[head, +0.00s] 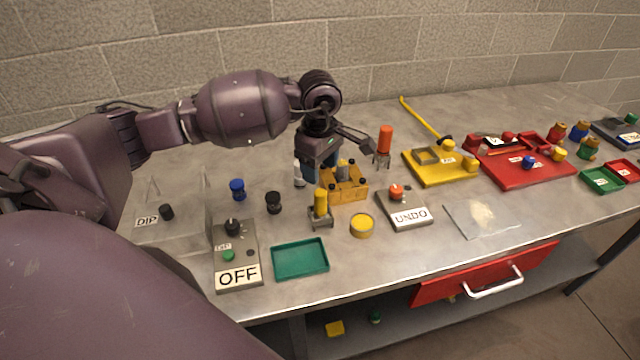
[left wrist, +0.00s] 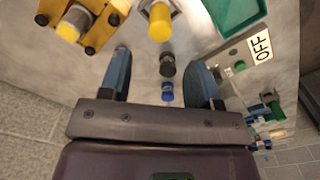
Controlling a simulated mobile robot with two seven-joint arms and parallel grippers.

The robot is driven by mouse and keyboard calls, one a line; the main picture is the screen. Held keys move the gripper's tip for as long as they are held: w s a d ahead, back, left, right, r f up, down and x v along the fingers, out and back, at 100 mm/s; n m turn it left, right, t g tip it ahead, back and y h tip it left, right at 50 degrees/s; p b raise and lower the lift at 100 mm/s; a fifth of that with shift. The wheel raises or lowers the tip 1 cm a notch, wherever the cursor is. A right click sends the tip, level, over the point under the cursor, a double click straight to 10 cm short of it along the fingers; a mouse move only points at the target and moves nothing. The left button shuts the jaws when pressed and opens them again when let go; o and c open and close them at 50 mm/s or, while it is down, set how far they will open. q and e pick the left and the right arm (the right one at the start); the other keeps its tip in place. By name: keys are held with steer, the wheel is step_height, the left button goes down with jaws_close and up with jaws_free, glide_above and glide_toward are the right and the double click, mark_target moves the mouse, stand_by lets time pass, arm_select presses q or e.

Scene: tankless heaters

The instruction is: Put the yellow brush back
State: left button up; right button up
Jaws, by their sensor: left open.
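A yellow upright cylinder (head: 320,203), which looks like the handle of the yellow brush, stands in a small grey holder (head: 320,222) near the middle of the table. It also shows at the top of the left wrist view (left wrist: 160,24). Its bristles cannot be made out. My left gripper (head: 312,172) is open and empty, behind the yellow block with black knobs (head: 350,188). In the left wrist view, a black knob (left wrist: 167,66) and a blue knob (left wrist: 167,92) show between the fingers, apart from them. My right gripper is in neither view.
An orange handle (head: 385,140) stands in a similar grey holder. Around are a green tray (head: 300,258), a yellow round tin (head: 362,226), an OFF box (head: 237,275) and an UNDO box (head: 410,217). A red drawer (head: 440,290) hangs below the front edge.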

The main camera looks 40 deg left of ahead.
arm_select(q)
steer(key=shift+r, duration=1.15)
